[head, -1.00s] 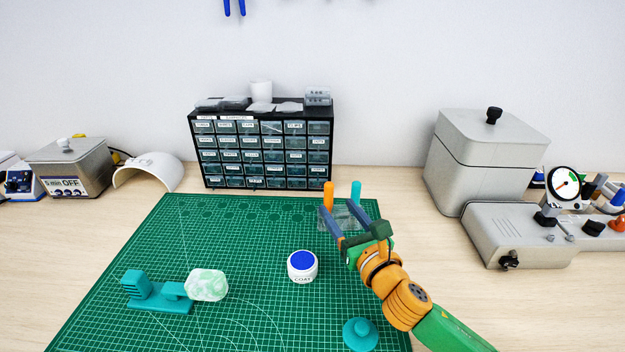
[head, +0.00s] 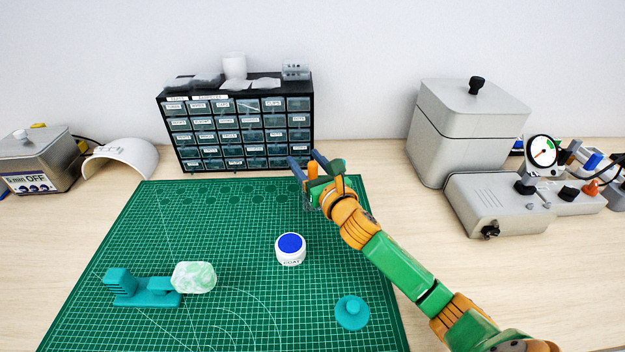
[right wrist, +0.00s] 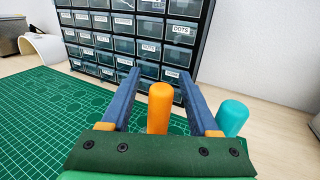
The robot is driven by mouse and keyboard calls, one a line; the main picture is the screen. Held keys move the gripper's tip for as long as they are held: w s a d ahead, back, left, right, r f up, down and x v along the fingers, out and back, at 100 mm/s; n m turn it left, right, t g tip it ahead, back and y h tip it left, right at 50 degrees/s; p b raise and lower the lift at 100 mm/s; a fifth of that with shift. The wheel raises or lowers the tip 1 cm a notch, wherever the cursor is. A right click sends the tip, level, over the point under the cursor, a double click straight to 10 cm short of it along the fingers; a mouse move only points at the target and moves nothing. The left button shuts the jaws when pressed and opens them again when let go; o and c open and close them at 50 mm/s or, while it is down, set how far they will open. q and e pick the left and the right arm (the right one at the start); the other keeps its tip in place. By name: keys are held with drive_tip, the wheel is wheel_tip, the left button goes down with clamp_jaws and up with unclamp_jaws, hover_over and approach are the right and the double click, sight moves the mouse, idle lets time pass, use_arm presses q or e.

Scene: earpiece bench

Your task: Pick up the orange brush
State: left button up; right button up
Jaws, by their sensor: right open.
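The orange brush (right wrist: 158,108) stands upright. In the head view the orange handle (head: 312,170) shows at the mat's far edge, partly covered by my right gripper (head: 305,165), which is open. Its lower part is hidden. A teal brush (right wrist: 231,118) stands to the right, outside the right finger; in the head view my gripper hides it. My left gripper is not in view.
The drawer cabinet (head: 240,130) stands close behind the brushes. A white jar with a blue lid (head: 291,250), a teal knob-shaped piece (head: 352,312) and a teal stand (head: 135,288) with a pale green block (head: 194,277) are on the green mat (head: 235,215). Grey machines stand right.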

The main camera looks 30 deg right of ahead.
clamp_jaws()
